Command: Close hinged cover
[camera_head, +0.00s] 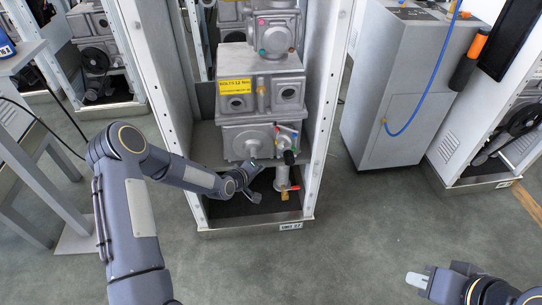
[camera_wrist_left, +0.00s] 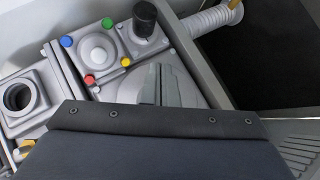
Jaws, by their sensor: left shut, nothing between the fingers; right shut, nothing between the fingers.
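A grey dispenser unit (camera_head: 262,85) with a yellow label stands inside an open white frame. I cannot make out for certain which part is the hinged cover. My left gripper (camera_head: 251,168) is shut and empty, low in front of the unit's lower housing (camera_head: 235,143). In the left wrist view its closed fingers (camera_wrist_left: 159,82) lie before a grey rounded housing, beside a panel of coloured knobs (camera_wrist_left: 95,52). I cannot tell whether they touch. A dark panel fills the lower wrist view and hides what is below. My right gripper (camera_head: 417,280) is shut and empty above the floor at lower right.
The frame's white posts (camera_head: 325,100) stand on both sides of the unit. A grey cabinet (camera_head: 395,90) with a blue hose is at right. Open floor (camera_head: 370,215) lies in front.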

